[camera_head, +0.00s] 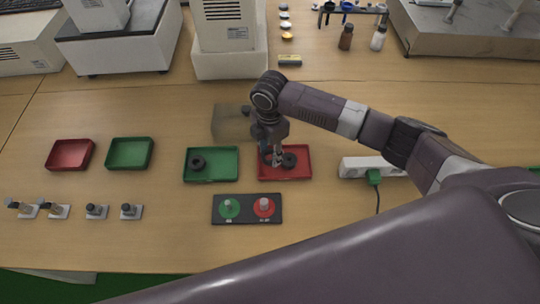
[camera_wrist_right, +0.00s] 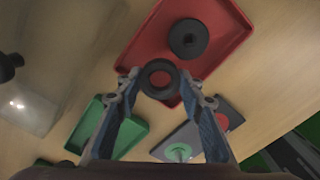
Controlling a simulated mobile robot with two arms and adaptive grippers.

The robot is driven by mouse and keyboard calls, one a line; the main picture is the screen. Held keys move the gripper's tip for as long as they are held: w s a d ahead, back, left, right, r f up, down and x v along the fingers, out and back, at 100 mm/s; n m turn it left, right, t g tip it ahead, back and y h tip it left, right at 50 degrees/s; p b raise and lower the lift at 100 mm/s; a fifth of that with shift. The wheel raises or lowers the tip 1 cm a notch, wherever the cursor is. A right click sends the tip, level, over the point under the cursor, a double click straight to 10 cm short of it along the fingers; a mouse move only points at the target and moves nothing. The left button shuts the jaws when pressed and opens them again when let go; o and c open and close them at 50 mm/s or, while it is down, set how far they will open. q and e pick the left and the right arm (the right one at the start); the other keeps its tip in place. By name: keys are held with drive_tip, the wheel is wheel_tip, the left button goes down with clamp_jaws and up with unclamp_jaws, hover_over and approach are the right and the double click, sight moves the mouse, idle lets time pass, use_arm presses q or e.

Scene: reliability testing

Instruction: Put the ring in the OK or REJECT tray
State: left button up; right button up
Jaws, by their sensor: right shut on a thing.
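My right gripper (camera_head: 277,159) is over the left part of the near red tray (camera_head: 302,177). In the right wrist view its blue-grey fingers (camera_wrist_right: 161,84) are shut on a dark ring (camera_wrist_right: 160,91). The ring appears over the edge of the red tray (camera_wrist_right: 150,42); its height above it is unclear. The near green tray (camera_head: 225,166), left of the red one, holds a dark ring (camera_head: 197,162). My left gripper is not in view.
A dark panel (camera_head: 246,212) with a green and a red button lies in front of the trays. Another red tray (camera_head: 70,154) and green tray (camera_head: 130,153) look empty at left. A clear box (camera_head: 229,122) stands behind. A white power strip (camera_head: 366,167) is at right.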

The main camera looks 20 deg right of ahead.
drive_tip(key=shift+f, duration=1.25)
drive_tip(key=shift+f, duration=0.15)
drive_tip(key=o, duration=0.7)
drive_tip(key=shift+o, duration=0.2)
wheel_tip(320, 180, up, 12)
drive_tip(key=b, duration=0.1)
drive_tip(key=shift+r, duration=0.2)
drive_tip(key=shift+s+f, duration=0.1)
